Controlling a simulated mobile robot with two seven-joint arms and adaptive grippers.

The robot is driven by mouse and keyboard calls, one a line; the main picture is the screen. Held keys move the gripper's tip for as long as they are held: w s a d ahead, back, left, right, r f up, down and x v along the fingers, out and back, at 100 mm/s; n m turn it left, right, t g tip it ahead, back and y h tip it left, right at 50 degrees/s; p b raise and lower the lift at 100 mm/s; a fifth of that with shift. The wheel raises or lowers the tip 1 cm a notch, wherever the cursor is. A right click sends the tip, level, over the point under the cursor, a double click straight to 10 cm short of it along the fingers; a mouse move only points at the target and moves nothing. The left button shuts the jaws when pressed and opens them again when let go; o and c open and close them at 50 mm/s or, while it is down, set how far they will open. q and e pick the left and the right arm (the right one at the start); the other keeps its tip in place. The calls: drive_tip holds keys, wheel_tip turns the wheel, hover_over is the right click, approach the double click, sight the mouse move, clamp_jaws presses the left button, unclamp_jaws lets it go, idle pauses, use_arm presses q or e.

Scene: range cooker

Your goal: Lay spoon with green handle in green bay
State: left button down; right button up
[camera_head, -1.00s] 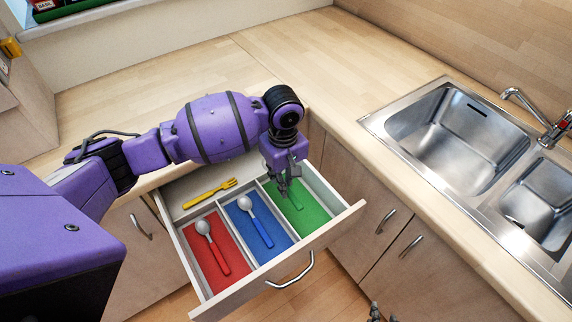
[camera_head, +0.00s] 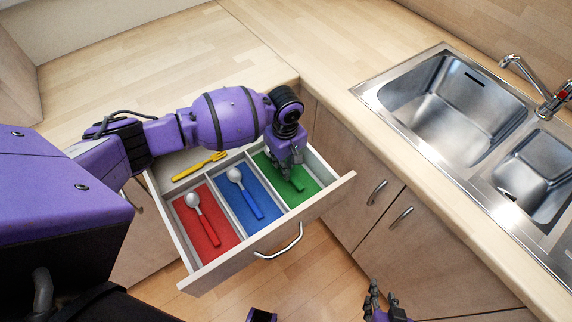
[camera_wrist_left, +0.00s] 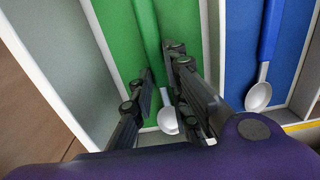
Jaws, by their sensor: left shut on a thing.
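The spoon with the green handle (camera_wrist_left: 147,28) is over or in the green bay (camera_head: 287,195), the right-hand bay of the open drawer. Its pale bowl (camera_wrist_left: 168,122) shows between my left gripper's fingers in the left wrist view. In the head view part of its handle (camera_head: 298,184) shows below the gripper. My left gripper (camera_head: 291,174) points down into the bay and is shut on the spoon. I cannot tell whether the spoon touches the bay floor. My right gripper (camera_head: 381,300) is open and empty at the bottom edge, away from the drawer.
A blue-handled spoon (camera_head: 250,202) lies in the blue bay and a red-handled spoon (camera_head: 207,226) in the red bay. A yellow fork (camera_head: 200,167) lies in the rear compartment. Thin dividers separate the bays. The sink (camera_head: 455,105) is at the right.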

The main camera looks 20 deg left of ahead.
use_arm(q)
drive_tip(key=shift+f, duration=0.5)
drive_tip(key=shift+f, duration=0.15)
drive_tip(key=c, duration=1.7)
unclamp_jaws()
wheel_tip(320, 180, up, 12)
drive_tip(key=shift+r+p, duration=0.15)
drive_tip(key=shift+p, duration=0.6)
